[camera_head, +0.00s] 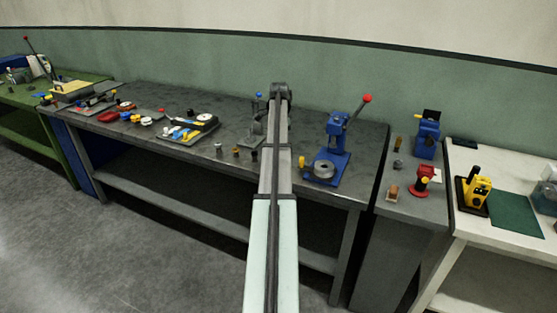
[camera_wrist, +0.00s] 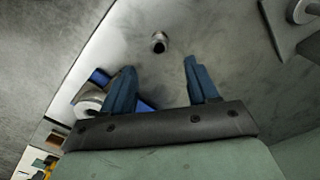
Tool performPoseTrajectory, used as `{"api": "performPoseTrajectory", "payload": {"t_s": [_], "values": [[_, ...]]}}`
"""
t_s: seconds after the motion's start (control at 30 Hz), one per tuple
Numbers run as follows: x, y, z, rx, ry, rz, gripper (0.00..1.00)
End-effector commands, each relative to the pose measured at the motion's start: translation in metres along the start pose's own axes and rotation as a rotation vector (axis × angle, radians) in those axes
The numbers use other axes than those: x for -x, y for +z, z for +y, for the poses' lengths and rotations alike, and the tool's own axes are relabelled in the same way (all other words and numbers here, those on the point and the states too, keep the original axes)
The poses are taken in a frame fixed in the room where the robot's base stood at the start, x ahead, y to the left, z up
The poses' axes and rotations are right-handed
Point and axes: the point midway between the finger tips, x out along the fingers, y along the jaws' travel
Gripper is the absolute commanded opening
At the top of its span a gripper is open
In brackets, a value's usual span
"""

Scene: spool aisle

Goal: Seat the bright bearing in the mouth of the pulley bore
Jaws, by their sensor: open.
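In the head view a bright silvery piece (camera_head: 218,147), likely the bearing, stands on the grey bench near its front edge. A brass-coloured piece (camera_head: 236,152) and a dark one (camera_head: 254,155) stand to its right. The grey ring-shaped pulley (camera_head: 322,170) lies on the base of a blue press; it also shows in the wrist view (camera_wrist: 88,100), partly behind a finger. My gripper (camera_wrist: 160,75) is open and empty above the bench. A small cylinder (camera_wrist: 160,42) with a dark side lies ahead, between the finger lines; I cannot tell which piece it is. My arm hides the gripper in the head view.
The blue press (camera_head: 337,125) has a red-knobbed lever leaning right. A grey press (camera_head: 257,125) stands behind my arm. Trays and coloured parts (camera_head: 188,130) fill the bench's left. A narrow grey stand (camera_head: 415,205) with a red tool (camera_head: 424,180) adjoins at right.

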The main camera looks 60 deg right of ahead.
Motion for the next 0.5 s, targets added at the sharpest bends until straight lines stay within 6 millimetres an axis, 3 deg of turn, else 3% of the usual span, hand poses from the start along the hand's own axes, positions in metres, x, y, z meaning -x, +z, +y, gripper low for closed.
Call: {"api": "performPoseTrajectory", "payload": {"t_s": [0.5], "values": [[-0.045, 0.002, 0.001, 0.001, 0.000, 0.000, 0.59]]}}
